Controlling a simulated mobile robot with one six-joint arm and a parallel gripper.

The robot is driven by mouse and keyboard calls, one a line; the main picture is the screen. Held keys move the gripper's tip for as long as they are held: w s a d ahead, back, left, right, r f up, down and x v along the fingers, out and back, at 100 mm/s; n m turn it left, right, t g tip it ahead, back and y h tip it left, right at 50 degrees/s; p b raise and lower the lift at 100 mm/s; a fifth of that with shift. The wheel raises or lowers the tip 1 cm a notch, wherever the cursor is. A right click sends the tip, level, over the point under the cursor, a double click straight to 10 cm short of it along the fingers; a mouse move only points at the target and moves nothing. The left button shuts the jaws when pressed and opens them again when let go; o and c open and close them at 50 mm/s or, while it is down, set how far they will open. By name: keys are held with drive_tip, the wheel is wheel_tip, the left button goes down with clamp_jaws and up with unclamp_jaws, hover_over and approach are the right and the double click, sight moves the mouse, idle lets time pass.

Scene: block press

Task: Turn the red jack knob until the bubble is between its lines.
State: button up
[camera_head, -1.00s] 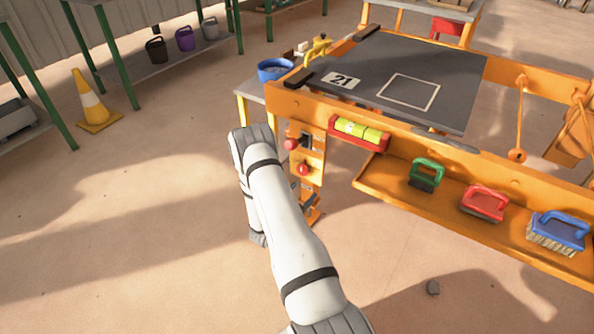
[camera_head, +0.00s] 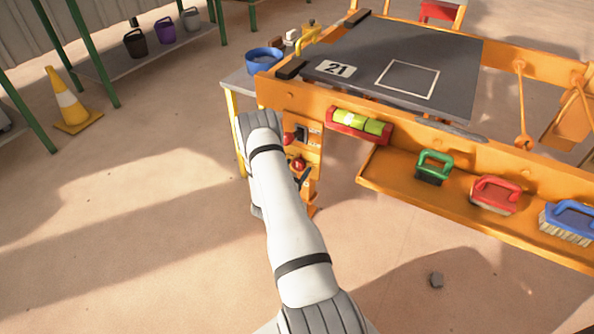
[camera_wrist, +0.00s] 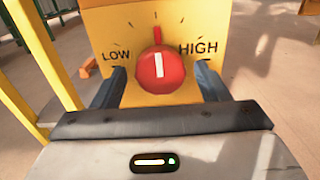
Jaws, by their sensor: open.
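The red jack knob (camera_wrist: 160,70) is round with an upright white line, on a yellow plate (camera_wrist: 205,25) marked LOW and HIGH. A red pointer mark stands above it. My gripper (camera_wrist: 161,82) is open, its dark fingers one on each side of the knob's lower part; I cannot tell whether they touch it. In the head view the spirit level (camera_head: 360,124) has a red housing and a yellow-green vial, on the front of the orange press frame. A pale patch shows toward the vial's left; the bubble and lines are too small to read. My arm partly hides the control panel (camera_head: 312,160).
A tray with a green brush (camera_head: 434,166), a red brush (camera_head: 495,194) and a blue brush (camera_head: 570,221) juts out at right. A blue bowl (camera_head: 263,61) stands on a side table behind the panel. A cone (camera_head: 70,100) stands far left. Floor in front is mostly clear.

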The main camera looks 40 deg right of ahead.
drive_tip(key=shift+d, duration=0.1)
drive_tip(key=c, duration=1)
drive_tip(key=shift+n, duration=0.4)
drive_tip(key=n, duration=0.3)
drive_tip(key=shift+n, duration=0.4)
drive_tip(key=shift+s+n+p, duration=0.1)
drive_tip(key=shift+n+p, duration=0.2)
drive_tip(key=shift+n, duration=1.7)
